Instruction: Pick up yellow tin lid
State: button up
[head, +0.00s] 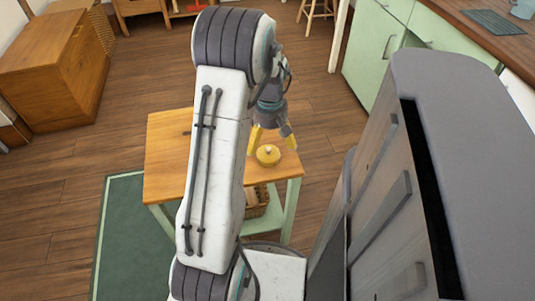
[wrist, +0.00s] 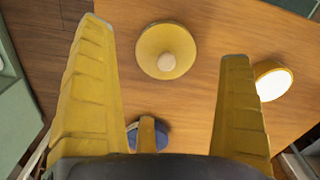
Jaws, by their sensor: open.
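The yellow tin lid (head: 268,155), round with a pale knob on top, lies on a small wooden table. In the wrist view the lid (wrist: 152,44) shows from above, between the lines of the two yellow fingers and toward their tips. My gripper (head: 271,138) is open and empty above the table, close to the lid. I see no contact between the fingers and the lid.
In the wrist view a yellow round thing with a white top (wrist: 273,84) is right of the right finger. A blue object (wrist: 132,138) is partly hidden near the gripper's base. The wooden table (head: 165,135) has green legs. A green cabinet (head: 372,45) stands at the upper right.

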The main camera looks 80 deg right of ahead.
aim_at(268, 148)
jog(key=shift+w+a+f+b, duration=0.1)
jog(key=shift+a+f+b, duration=0.1)
jog(key=shift+f+b, duration=0.7)
jog(key=shift+w+a+f+b, duration=0.1)
jog(key=shift+a+f+b, duration=0.1)
jog(key=shift+f+b, duration=1.2)
jog(key=shift+f, duration=0.25)
jog(key=shift+c, duration=0.2)
jog(key=c, duration=1)
jog(key=shift+c, duration=0.2)
jog(key=shift+r, duration=0.15)
